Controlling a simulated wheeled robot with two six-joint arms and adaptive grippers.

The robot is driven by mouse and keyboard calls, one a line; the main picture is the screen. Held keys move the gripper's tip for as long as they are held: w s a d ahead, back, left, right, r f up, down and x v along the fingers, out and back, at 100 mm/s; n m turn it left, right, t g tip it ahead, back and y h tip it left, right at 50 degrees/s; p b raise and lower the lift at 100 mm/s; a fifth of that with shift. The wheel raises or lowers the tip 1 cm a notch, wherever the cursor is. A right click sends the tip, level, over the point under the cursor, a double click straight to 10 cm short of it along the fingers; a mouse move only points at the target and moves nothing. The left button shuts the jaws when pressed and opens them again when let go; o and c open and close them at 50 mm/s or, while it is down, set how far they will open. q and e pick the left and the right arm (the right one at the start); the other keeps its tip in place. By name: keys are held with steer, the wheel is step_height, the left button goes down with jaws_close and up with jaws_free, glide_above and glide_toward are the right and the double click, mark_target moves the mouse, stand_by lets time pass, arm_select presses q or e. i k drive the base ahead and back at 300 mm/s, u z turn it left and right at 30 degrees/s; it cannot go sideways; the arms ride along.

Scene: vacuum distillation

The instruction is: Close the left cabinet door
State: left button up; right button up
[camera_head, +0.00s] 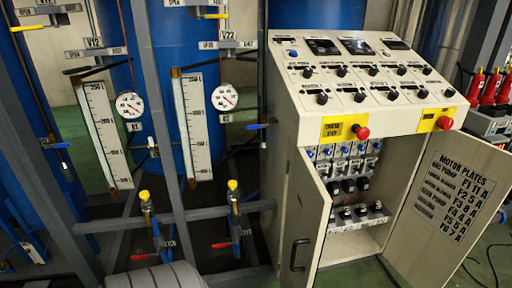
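The left cabinet door (308,225) is a beige panel with a dark handle (298,254) low on its outer face. It stands open, swung out towards me at the left side of the control cabinet (285,110). The right cabinet door (455,205) is also open, swung wide to the right, with a "Motor Plates" list on its inner face. Between the doors, rows of breakers and switches (348,187) show inside. Neither of my grippers is in view.
A sloped panel (365,75) with knobs and two red buttons tops the cabinet. Left are blue tanks (165,45), grey frame posts, gauges and yellow-topped valves (145,196). A grey ribbed rounded thing (165,279) is at the bottom. Red-topped items (490,88) stand at right.

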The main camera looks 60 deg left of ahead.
mark_target(309, 207)
steer(key=k, duration=0.35)
steer(key=u, duration=1.35)
steer(key=i, duration=1)
steer(key=z, duration=2.45)
steer(key=k, duration=0.5)
steer(key=u, duration=1.05)
